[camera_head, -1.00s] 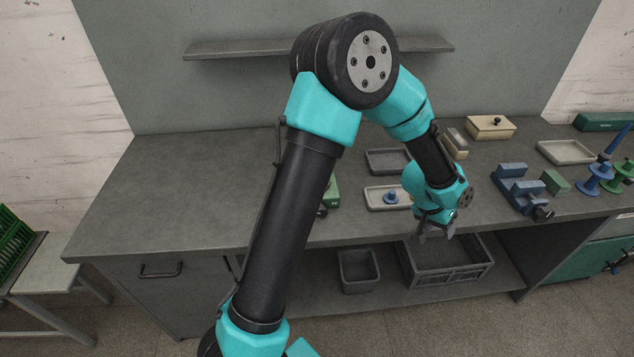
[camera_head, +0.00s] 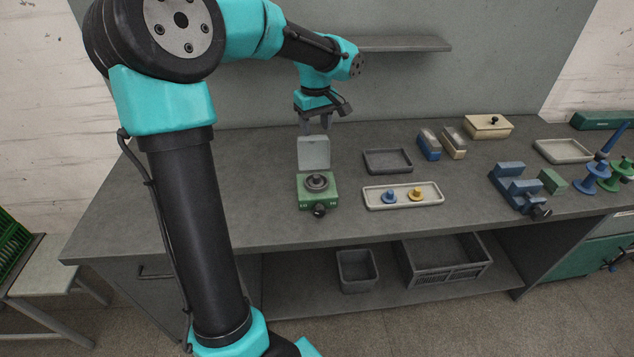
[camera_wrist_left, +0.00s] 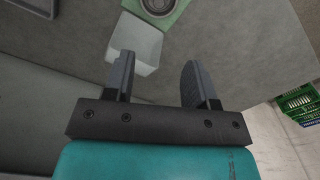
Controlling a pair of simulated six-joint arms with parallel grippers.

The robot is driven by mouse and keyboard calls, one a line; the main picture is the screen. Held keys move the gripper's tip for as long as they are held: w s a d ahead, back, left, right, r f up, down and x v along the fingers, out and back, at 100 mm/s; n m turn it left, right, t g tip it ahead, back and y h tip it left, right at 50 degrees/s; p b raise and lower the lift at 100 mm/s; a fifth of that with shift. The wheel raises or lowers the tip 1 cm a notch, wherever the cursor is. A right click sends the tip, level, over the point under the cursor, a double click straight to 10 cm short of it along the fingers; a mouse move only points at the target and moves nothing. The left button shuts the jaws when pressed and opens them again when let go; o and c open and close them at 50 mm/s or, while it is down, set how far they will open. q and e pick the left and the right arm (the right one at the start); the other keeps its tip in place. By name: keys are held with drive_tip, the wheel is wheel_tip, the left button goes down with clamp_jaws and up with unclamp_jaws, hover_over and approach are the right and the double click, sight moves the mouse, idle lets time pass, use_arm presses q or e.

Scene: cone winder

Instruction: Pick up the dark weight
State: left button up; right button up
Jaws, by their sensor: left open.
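A dark round weight (camera_head: 317,182) sits on top of the green device (camera_head: 317,197), which has a pale upright plate (camera_head: 314,153) at its back and a black knob in front. My left gripper (camera_head: 315,126) is open and empty, above and behind the plate. In the left wrist view my left gripper (camera_wrist_left: 159,82) has its two fingers apart, with the pale plate (camera_wrist_left: 135,45) just beyond them. The round dark weight (camera_wrist_left: 158,5) is cut by the top edge there. My right gripper is not in view.
A pale tray (camera_head: 435,199) with a blue and a yellow knobbed piece lies right of the green device. A wall shelf (camera_head: 405,44) is above. The table's left part is clear.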

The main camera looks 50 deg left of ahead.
use_arm(q)
drive_tip(key=shift+f, duration=0.1)
hover_over(316, 176)
wheel_tip(316, 176, down, 12)
drive_tip(key=shift+w+f, duration=0.1)
idle(0.4)
drive_tip(key=shift+f, duration=2.55)
drive_tip(key=shift+c, duration=0.4)
clamp_jaws()
